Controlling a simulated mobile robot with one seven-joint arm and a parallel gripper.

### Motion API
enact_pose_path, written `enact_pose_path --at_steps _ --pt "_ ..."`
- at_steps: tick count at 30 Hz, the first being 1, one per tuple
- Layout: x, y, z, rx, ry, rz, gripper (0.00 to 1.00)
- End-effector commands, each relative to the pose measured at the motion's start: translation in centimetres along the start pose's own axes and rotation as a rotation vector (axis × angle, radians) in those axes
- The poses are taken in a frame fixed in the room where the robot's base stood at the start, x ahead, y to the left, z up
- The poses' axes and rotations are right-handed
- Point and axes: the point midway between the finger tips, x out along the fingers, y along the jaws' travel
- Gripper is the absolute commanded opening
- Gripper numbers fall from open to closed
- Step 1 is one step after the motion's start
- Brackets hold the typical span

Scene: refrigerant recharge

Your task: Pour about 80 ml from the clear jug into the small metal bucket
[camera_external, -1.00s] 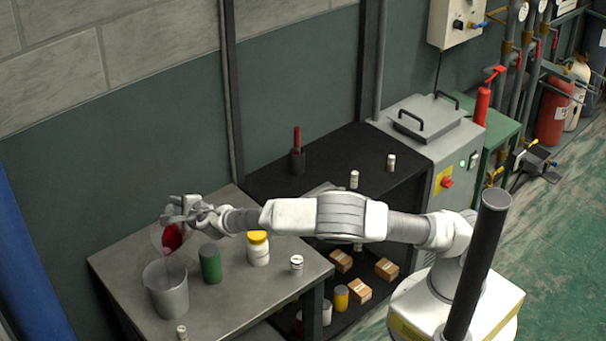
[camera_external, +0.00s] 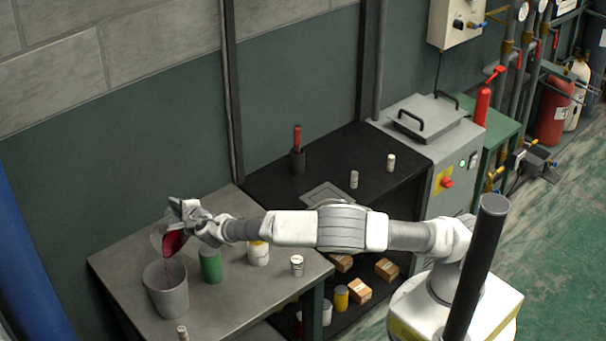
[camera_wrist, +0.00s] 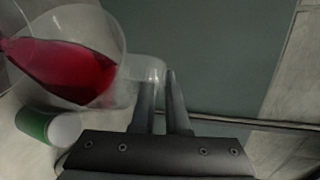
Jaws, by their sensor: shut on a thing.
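The clear jug (camera_external: 172,243) holds red liquid and is tilted over the small metal bucket (camera_external: 168,292) on the grey table. A thin reddish stream shows between the jug's lip and the bucket's mouth. My gripper (camera_external: 182,212) is shut on the jug's handle. In the wrist view the jug (camera_wrist: 75,68) lies tipped to the left with red liquid near its lip, and my gripper's fingers (camera_wrist: 160,85) close on its clear handle. The liquid level inside the bucket cannot be made out.
A green can (camera_external: 210,265), a yellow-and-white jar (camera_external: 258,253) and a small white jar (camera_external: 297,265) stand right of the bucket. Another small jar (camera_external: 183,333) stands at the table's front edge. The wall is close behind the table.

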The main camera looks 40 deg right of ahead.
Motion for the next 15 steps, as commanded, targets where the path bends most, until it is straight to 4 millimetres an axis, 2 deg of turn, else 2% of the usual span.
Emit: enact_pose_path --at_steps 15 --pt "-0.27 0.08 0.32 -0.032 0.003 -0.035 0.00"
